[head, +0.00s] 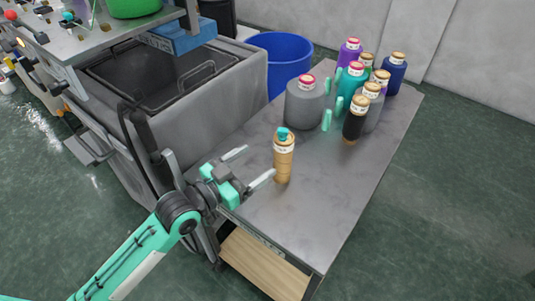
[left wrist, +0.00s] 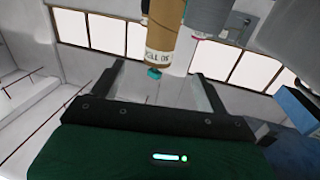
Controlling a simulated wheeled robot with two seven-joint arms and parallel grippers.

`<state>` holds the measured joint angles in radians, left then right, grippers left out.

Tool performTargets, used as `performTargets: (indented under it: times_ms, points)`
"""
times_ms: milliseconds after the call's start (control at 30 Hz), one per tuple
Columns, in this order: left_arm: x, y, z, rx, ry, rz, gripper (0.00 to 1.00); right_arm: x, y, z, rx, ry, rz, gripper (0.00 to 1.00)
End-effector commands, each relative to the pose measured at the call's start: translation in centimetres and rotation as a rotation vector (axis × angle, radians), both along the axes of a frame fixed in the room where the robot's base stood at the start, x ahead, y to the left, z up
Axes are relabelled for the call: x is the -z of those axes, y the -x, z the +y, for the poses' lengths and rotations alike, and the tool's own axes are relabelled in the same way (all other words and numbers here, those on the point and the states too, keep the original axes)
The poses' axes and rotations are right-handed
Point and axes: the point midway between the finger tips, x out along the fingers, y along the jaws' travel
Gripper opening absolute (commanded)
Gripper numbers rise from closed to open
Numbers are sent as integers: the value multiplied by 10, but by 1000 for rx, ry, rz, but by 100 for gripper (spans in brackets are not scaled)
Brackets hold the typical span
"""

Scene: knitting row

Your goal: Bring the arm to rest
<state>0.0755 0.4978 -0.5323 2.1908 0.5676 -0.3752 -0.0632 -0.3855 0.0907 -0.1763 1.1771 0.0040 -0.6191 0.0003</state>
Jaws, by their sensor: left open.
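A tan yarn cone (head: 284,162) with a teal top stands upright near the left edge of the grey cart top (head: 325,205). My left gripper (head: 255,165) is open and empty, just left of this cone. Its near finger ends close to the cone's side; I cannot tell whether it touches. In the left wrist view the tan cone (left wrist: 163,40) appears upside down, in line with the gap between my open fingers (left wrist: 160,88). My right gripper is in neither view.
Several other cones, including a large grey one (head: 304,104) and a black one (head: 355,122), stand together at the back of the cart. A grey machine cabinet (head: 190,120) is left of the cart, with a blue bin (head: 285,52) behind. The cart's front right is clear.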

Motion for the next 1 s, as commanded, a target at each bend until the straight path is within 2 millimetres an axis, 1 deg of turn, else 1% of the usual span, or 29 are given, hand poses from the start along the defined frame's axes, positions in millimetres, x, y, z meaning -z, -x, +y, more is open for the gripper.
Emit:
performTargets:
  times_ms: [100,200,467,767,867,967,1000]
  points:
    - [1,9,8,1,1,1,77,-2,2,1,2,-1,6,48]
    - [0,13,12,1,1,-1,77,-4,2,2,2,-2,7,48]
    - [-1,14,13,1,1,0,77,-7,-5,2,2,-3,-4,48]
    - [0,14,13,0,0,1,77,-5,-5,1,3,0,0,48]
    - [6,16,13,-9,-15,23,77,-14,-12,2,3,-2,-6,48]
    - [20,23,16,-33,-54,76,77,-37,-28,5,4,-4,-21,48]
    - [28,27,18,-49,-78,105,77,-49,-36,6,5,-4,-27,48]
